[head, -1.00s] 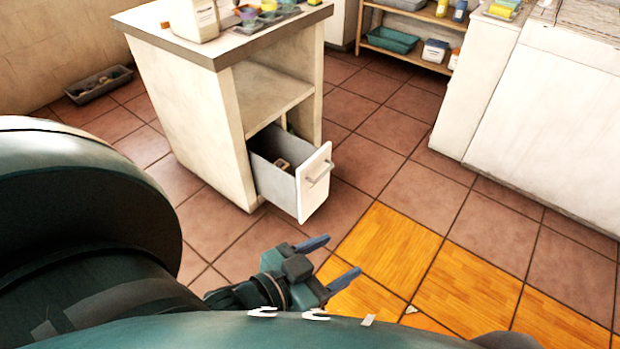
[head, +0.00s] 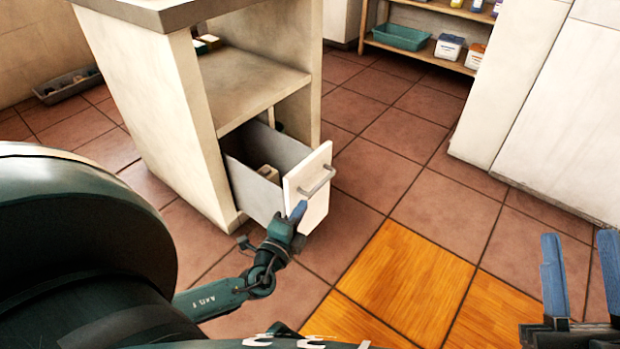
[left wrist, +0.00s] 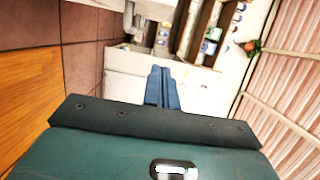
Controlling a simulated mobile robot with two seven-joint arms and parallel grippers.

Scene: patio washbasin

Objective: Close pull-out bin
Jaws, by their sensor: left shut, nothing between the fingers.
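The pull-out bin (head: 309,183) stands partly out of the low opening of the cream cabinet (head: 165,110). My right gripper (head: 580,275) is open and empty at the right, apart from the bin.
An open shelf space (head: 250,85) lies above the bin. A grey tray (head: 66,86) is on the floor at the far left. A shelf (head: 425,50) with containers stands at the back. Tiled floor right of the bin is clear.

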